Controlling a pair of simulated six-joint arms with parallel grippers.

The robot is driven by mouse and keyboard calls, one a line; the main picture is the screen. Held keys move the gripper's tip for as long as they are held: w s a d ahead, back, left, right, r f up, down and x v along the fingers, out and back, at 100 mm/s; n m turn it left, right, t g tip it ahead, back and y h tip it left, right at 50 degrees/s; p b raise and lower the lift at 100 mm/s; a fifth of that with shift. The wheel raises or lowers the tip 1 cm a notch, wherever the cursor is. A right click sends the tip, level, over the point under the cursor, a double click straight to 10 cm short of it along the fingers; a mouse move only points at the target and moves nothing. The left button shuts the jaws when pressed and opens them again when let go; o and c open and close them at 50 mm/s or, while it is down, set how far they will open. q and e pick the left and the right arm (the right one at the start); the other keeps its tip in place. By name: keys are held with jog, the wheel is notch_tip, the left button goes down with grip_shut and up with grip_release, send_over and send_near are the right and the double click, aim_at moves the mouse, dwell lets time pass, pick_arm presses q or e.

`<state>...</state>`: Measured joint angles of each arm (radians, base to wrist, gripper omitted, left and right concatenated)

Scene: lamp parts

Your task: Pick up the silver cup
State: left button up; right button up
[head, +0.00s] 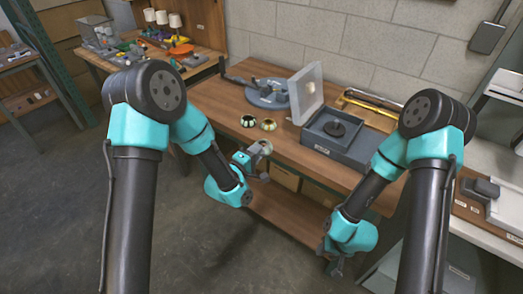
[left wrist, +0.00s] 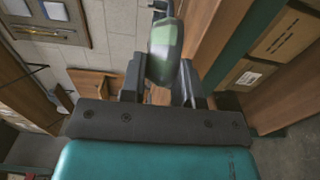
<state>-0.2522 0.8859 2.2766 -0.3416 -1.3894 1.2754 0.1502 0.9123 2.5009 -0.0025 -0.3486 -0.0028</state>
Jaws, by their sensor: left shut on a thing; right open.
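My left gripper (head: 256,157) is shut on the silver cup (head: 266,146), at the front edge of the wooden table. In the left wrist view the silver cup (left wrist: 165,50) is a smooth, rounded grey-green shape between the two dark fingers, whose tips it partly hides. It appears held clear of the tabletop, though the exact gap is hard to tell. My right gripper (head: 337,266) is open and empty, low in front of the table and far from the cup.
A dark green cup (head: 248,121) and a gold cup (head: 268,125) stand on the wooden table (head: 215,100). Behind are a round grey base (head: 268,93) and an upright translucent panel (head: 306,92).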

pick_arm(q)
jog(key=s+a+r, duration=0.2)
jog(key=s+a, duration=0.2)
jog(key=s, duration=0.1)
jog(key=shift+s+r, duration=0.15)
jog(key=shift+s, duration=0.05)
dwell(0.5)
